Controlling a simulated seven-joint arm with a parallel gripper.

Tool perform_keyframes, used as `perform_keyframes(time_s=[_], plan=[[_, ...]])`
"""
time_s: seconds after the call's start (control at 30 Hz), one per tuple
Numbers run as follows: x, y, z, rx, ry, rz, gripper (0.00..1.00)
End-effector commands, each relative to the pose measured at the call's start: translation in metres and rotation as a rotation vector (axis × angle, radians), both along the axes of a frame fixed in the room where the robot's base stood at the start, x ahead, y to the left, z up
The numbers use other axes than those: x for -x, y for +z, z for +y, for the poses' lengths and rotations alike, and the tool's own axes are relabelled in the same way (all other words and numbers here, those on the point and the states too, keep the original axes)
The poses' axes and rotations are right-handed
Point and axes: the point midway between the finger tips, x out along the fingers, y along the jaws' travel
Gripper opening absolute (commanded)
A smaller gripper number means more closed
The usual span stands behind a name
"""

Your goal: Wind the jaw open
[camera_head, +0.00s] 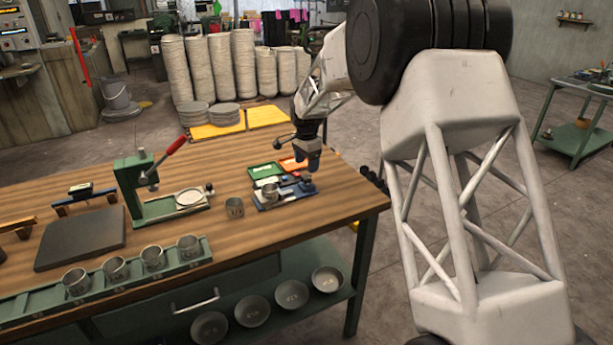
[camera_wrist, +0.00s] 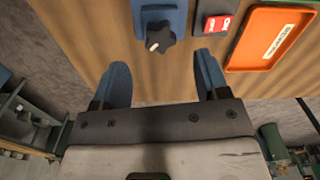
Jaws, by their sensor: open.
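A small blue-and-grey clamp fixture (camera_head: 287,200) sits near the right end of the wooden bench, with a metal cup (camera_head: 270,192) at its left side. In the wrist view, a black star-shaped knob (camera_wrist: 160,38) shows on the blue end of the fixture (camera_wrist: 158,12). My gripper (camera_wrist: 161,60) is open and empty, with one blue finger on each side of the knob's line. The knob lies just beyond the fingertips, apart from both. In the head view, my gripper (camera_head: 309,165) hangs over the fixture's right end. The jaw itself is hard to make out.
An orange tray (camera_wrist: 268,40) lies right of the knob, beside a grey block with a red switch (camera_wrist: 218,23). A green tray (camera_head: 262,171) is behind the fixture. A green press (camera_head: 140,190) stands farther left.

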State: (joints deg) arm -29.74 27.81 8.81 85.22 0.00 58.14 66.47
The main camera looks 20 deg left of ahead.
Motion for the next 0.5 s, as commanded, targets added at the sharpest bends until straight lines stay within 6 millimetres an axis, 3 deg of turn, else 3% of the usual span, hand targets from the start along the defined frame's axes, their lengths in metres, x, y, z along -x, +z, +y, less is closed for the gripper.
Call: perform_keyframes(time_s=[0.2, 0.5], plan=[[0.0, -0.028, 0.0, 0.002, 0.0, 0.003, 0.68], [0.0, -0.052, 0.0, 0.001, 0.0, 0.001, 0.68]])
